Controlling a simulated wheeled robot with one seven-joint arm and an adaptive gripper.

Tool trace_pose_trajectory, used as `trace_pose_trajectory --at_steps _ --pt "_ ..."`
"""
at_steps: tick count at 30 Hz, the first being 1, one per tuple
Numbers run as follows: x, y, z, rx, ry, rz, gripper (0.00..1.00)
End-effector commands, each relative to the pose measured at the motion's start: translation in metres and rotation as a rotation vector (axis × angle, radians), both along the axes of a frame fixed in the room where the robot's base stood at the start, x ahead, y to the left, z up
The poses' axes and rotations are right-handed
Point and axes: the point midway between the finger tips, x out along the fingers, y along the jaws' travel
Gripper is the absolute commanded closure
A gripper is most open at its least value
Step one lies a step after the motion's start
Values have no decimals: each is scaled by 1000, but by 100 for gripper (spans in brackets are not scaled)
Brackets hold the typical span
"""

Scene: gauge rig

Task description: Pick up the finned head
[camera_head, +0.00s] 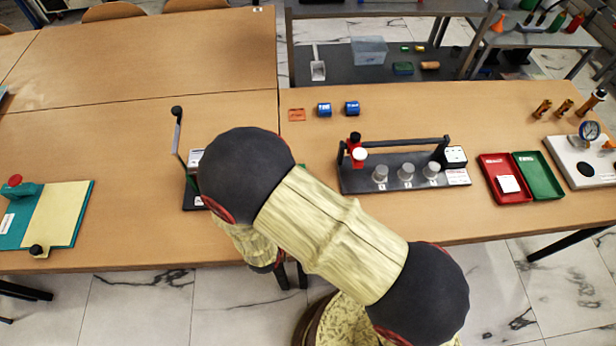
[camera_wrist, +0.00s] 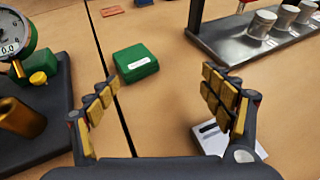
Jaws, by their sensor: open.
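No part is clearly recognisable as the finned head. Ribbed brass-coloured pieces stand at the far right of the table in the head view: a left one (camera_head: 542,108), a middle one (camera_head: 564,108) and a longer, tilted one (camera_head: 591,103). I cannot tell whether one of them is the finned head.
A green box (camera_wrist: 135,62) lies ahead of the fingers. A white block (camera_wrist: 212,138) is by the right finger. A dial gauge (camera_wrist: 12,35) stands left. A metal rack (camera_head: 405,175) holds grey cylinders. Red (camera_head: 505,180) and green (camera_head: 538,175) trays lie right.

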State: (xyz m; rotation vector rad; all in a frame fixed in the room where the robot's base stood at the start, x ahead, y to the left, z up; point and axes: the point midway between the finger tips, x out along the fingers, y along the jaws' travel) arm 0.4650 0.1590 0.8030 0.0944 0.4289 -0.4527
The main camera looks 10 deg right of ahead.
Motion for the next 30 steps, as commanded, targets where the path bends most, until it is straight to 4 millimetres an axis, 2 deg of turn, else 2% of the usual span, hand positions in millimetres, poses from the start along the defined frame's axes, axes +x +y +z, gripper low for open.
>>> trace_pose_trajectory --at_steps 1,3,7,17,24,30 --pt "8 12 4 1 -14 44 19" --pt "16 25 7 0 -27 94 19" --pt "24 32 9 -8 -39 133 19" --pt "52 20 -6 -10 -41 127 19" --pt "79 9 -21 -9 -42 127 19" --pt "87 7 -22 -9 -42 130 19"
